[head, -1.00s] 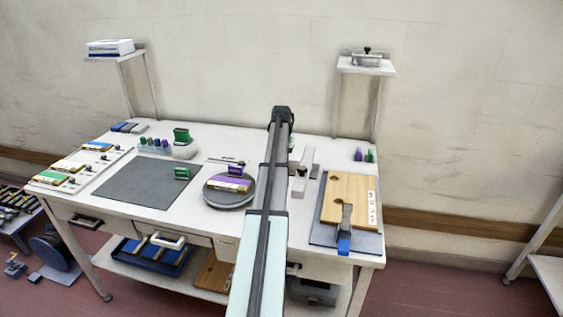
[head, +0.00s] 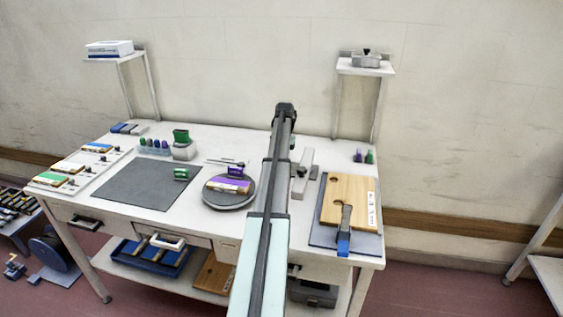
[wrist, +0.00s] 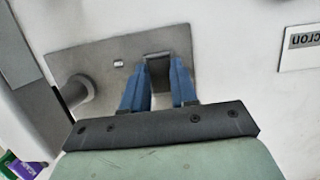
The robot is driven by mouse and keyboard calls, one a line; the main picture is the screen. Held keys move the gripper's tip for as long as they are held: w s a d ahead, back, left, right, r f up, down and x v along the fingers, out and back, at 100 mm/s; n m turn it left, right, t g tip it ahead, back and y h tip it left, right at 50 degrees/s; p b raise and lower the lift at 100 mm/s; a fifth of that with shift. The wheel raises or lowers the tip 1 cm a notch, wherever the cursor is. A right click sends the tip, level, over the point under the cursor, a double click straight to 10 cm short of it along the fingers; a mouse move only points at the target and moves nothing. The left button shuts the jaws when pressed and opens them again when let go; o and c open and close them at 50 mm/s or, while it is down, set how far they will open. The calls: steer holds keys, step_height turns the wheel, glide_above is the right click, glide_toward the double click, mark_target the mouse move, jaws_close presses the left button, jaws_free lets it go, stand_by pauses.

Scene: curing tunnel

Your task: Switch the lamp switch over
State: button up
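In the wrist view a grey plate (wrist: 100,58) holds a dark block-like switch piece (wrist: 158,72), which looks like the lamp switch. My gripper (wrist: 161,78) has its two blue fingers on either side of this piece, with a narrow gap between them. I cannot tell whether the fingers press on it or stand just clear. Its lower part is partly hidden by the fingers. In the head view my own arm hides the gripper and the switch.
A round grey knob or post (wrist: 75,92) stands left of the fingers. A label with dark lettering (wrist: 302,40) is at the right. On the bench are a dark mat (head: 150,185), a round turntable (head: 222,202) and a wooden board (head: 350,188).

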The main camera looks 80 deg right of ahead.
steer(key=o, duration=0.5)
steer(key=shift+r, duration=0.1)
steer(key=shift+d+r, duration=0.2)
steer(key=shift+r, duration=0.25)
steer(key=d+r, duration=0.1)
steer(key=r, duration=0.1)
steer(key=d+r, duration=0.1)
steer(key=r, duration=0.1)
steer(key=shift+d, duration=0.15)
steer(key=d, duration=1)
steer(key=shift+d+f, duration=0.1)
steer(key=shift+d, duration=0.25)
